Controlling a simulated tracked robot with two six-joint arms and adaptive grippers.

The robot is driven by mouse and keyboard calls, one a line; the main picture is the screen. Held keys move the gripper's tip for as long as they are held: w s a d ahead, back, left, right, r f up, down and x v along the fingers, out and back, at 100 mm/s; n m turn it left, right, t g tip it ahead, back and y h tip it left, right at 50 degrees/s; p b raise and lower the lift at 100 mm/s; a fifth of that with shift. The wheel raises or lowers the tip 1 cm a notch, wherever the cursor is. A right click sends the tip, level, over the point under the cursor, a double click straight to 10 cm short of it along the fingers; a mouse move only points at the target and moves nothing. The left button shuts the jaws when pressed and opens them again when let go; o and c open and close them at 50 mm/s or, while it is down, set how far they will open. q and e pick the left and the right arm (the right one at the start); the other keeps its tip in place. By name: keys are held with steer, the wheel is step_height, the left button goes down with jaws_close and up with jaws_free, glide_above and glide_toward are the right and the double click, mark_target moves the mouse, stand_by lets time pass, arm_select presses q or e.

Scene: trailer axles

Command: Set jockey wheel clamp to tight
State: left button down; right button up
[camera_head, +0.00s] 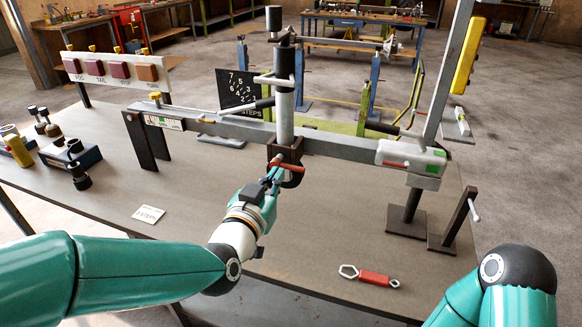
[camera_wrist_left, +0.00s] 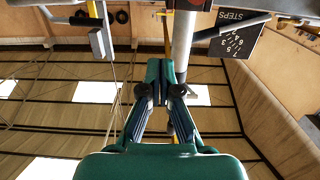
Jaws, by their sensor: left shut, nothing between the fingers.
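The jockey wheel tube (camera_head: 285,118) stands upright through a dark brown clamp (camera_head: 286,150) on the grey drawbar (camera_head: 335,146). A red clamp handle (camera_head: 289,165) lies roughly level across the clamp's lower front. My left gripper (camera_head: 273,172) is shut and empty, with its tips at or very close to the handle's left end; I cannot tell whether they touch. In the left wrist view my shut gripper (camera_wrist_left: 160,72) points toward the grey tube (camera_wrist_left: 183,45); the red handle does not show clearly there. My right arm shows at lower right, its gripper out of view.
The table front is mostly clear.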

arm_select(q)
steer(key=p, duration=0.3)
glide_above(289, 167)
steer(key=s, duration=0.3)
steer(key=f, duration=0.4)
steer(key=shift+w+d+f, duration=0.25)
steer(key=shift+w+d, duration=0.05)
steer(key=shift+w, duration=0.05)
steer(key=shift+d, duration=0.25)
